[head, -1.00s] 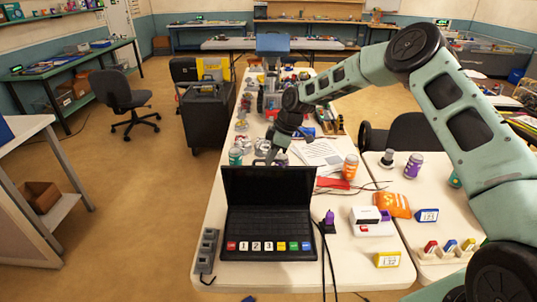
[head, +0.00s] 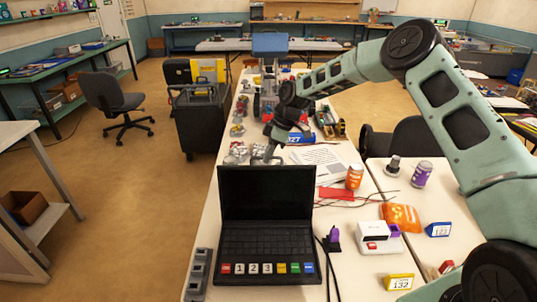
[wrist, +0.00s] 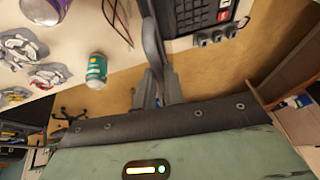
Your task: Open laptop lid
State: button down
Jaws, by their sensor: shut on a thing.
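The black laptop (head: 265,245) sits on the near end of the white table, its lid (head: 265,193) raised and its dark screen facing me. Its keyboard and a row of coloured and numbered keys are in view. My gripper (head: 266,158) is at the top edge of the lid, with its fingertips partly hidden behind it. In the wrist view my gripper (wrist: 156,80) is shut on the lid (wrist: 153,42), which shows nearly edge-on. Part of the keyboard base (wrist: 198,14) shows beside it.
A grey power strip (head: 199,270) lies left of the laptop. A purple-topped item (head: 333,238), cables, a white box (head: 373,232) and an orange bag (head: 402,215) are to the right. A teal can (wrist: 97,70) stands near my gripper in the wrist view.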

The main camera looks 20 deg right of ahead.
jog(key=c, duration=1.5)
grip_release()
jog(key=shift+a, duration=0.1)
jog(key=b+v, duration=0.4)
jog(key=v, duration=1.3)
jog(key=shift+b, duration=0.3)
jog(key=shift+r, duration=0.15)
